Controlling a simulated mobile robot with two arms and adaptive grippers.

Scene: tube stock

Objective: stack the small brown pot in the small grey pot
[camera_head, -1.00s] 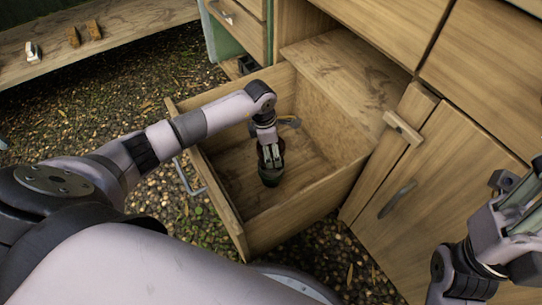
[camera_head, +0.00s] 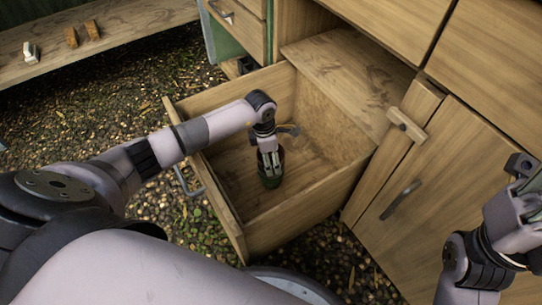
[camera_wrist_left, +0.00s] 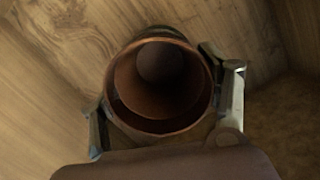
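The small brown pot (camera_wrist_left: 160,92) shows in the left wrist view with its round mouth facing the camera. My left gripper (camera_wrist_left: 165,110) has one finger on each side of this rim. No clear gap shows between fingers and pot, but I cannot tell whether they grip it. No separate grey pot can be made out. My right gripper (camera_head: 520,172) is cut off at the right edge, its fingers unclear.
The open wooden drawer (camera_head: 305,205) has walls on all sides of my left gripper. The cabinet door (camera_head: 430,195) stands to the right. A low shelf (camera_head: 120,30) with small items is at the upper left, over gravel.

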